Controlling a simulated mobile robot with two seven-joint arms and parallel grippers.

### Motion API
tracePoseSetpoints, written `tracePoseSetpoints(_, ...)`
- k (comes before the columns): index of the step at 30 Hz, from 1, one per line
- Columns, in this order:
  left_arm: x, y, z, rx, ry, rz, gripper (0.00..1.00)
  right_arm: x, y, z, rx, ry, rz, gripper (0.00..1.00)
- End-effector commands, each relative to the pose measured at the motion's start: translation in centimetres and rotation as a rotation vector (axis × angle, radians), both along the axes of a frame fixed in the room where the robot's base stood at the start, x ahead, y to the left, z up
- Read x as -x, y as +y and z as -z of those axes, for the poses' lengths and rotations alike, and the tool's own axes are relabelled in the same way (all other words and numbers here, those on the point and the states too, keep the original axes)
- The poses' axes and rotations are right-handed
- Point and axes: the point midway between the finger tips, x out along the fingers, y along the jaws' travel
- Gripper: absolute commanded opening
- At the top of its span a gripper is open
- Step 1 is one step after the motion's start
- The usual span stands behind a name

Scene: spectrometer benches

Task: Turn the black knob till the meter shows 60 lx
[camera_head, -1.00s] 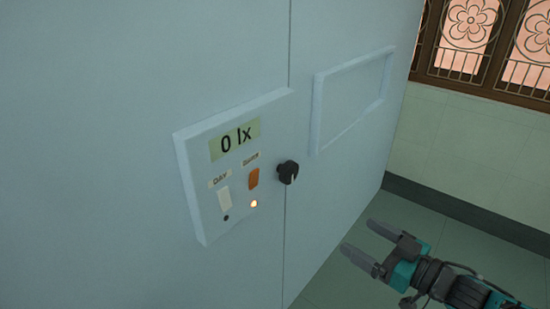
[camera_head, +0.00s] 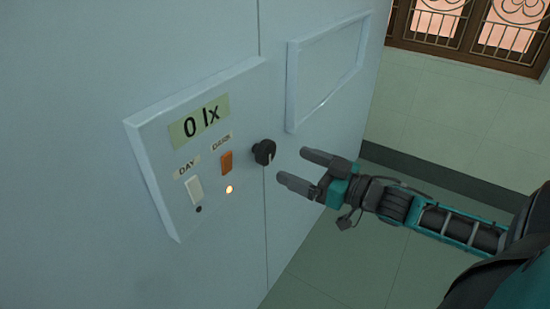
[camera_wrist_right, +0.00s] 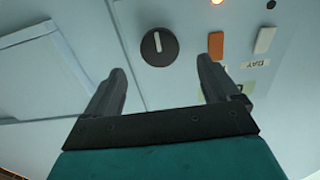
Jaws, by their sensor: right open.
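The meter display (camera_head: 199,120) on that panel reads 0 lx. My right gripper (camera_head: 291,166) is open and empty, a short way to the right of the knob and not touching it. In the right wrist view the knob (camera_wrist_right: 158,46), with a white pointer line, lies beyond and between the spread fingers (camera_wrist_right: 162,84). My left gripper is not in view.
The panel has an orange DARK switch (camera_head: 226,162) with a lit lamp (camera_head: 229,189) and a white DAY switch (camera_head: 194,190) with a dark lamp (camera_head: 198,209). A raised blank frame (camera_head: 327,70) is right of the knob. Open floor (camera_head: 335,265) lies right of the cabinet.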

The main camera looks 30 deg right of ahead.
Motion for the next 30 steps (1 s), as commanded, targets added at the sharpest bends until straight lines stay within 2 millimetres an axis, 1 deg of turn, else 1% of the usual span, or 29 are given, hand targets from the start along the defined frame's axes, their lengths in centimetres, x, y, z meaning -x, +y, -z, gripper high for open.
tracePoseSetpoints(1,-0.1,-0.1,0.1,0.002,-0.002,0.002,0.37,-0.7,0.3,0.0,0.0,-0.004,-0.001,0.89)
tracePoseSetpoints(9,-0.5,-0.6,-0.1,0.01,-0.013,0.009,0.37,-3.8,1.6,-0.1,0.003,-0.004,-0.001,0.89)
tracePoseSetpoints(15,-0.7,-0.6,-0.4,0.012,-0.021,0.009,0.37,-5.4,2.2,0.0,0.001,-0.002,0.0,0.89)
tracePoseSetpoints(21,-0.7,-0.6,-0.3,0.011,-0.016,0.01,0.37,-6.0,2.5,0.0,0.002,-0.001,-0.001,0.89)
tracePoseSetpoints(29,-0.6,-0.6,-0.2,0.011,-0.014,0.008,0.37,-6.0,2.5,0.0,0.001,0.0,0.0,0.89)
tracePoseSetpoints(30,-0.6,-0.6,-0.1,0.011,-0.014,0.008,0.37,-6.0,2.5,0.0,0.001,0.0,0.0,0.85)
